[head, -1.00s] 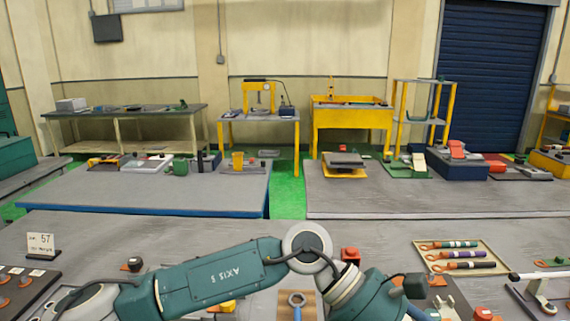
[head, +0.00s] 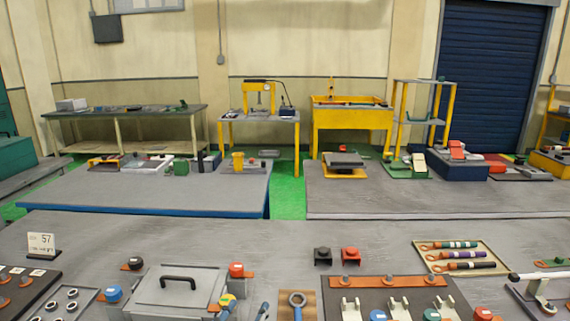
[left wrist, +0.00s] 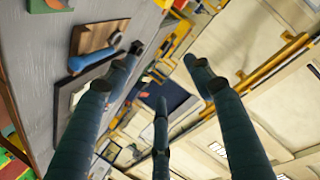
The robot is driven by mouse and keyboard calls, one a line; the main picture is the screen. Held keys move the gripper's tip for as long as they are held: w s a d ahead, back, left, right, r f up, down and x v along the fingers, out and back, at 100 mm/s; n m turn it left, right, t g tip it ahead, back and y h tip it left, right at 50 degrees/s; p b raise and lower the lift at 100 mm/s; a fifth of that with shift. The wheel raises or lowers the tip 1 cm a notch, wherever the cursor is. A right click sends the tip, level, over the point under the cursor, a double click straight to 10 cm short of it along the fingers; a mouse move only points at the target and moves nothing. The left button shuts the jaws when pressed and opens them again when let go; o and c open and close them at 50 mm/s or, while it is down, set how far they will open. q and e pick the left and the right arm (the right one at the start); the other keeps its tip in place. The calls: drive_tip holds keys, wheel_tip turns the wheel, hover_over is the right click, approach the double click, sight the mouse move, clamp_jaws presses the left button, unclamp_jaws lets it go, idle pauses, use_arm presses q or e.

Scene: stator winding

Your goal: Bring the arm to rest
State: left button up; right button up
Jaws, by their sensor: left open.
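My left arm and gripper are out of the head view. In the left wrist view my left gripper (left wrist: 160,85) has its dark blue fingers spread apart, with nothing between them. A grey table surface (left wrist: 45,45) runs along the left of that view, tilted. A small wooden board (left wrist: 95,38) and a blue-handled tool (left wrist: 85,64) lie on it, beside the fingers and apart from them. My right gripper is in neither view.
On the near bench (head: 200,240) are a grey case with a black handle (head: 178,283), a board with white hooks (head: 390,285), a tray of handled tools (head: 461,258), black (head: 323,254) and red (head: 350,255) blocks, and a 57 card (head: 41,242). The bench's back middle is clear.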

use_arm(q)
drive_tip(key=s+a+f+n+g+y, duration=0.15)
drive_tip(key=s+a+f+g, duration=0.25)
drive_tip(key=s+f, duration=0.4)
drive_tip(key=s+a+f+n+g+y, duration=0.1)
drive_tip(key=s+a+f+n+g, duration=0.2)
drive_tip(key=s+f, duration=0.55)
drive_tip(key=s+a+f+n+g+y, duration=0.1)
drive_tip(key=s+a+f+g, duration=0.4)
drive_tip(key=s, duration=0.6)
wheel_tip(320, 180, down, 32)
drive_tip(key=s+r+b, duration=0.1)
drive_tip(key=s+b, duration=0.1)
drive_tip(key=b, duration=0.4)
drive_tip(key=s+a+f+g+b, duration=0.1)
drive_tip(key=s+a+f+b, duration=0.2)
drive_tip(key=s+f, duration=1.4)
wheel_tip(320, 180, down, 4)
drive_tip(key=shift+s+a+r+m+g+b, duration=0.1)
drive_tip(key=shift+s+a+m+g+b, duration=0.1)
drive_tip(key=shift+m+g+b, duration=0.25)
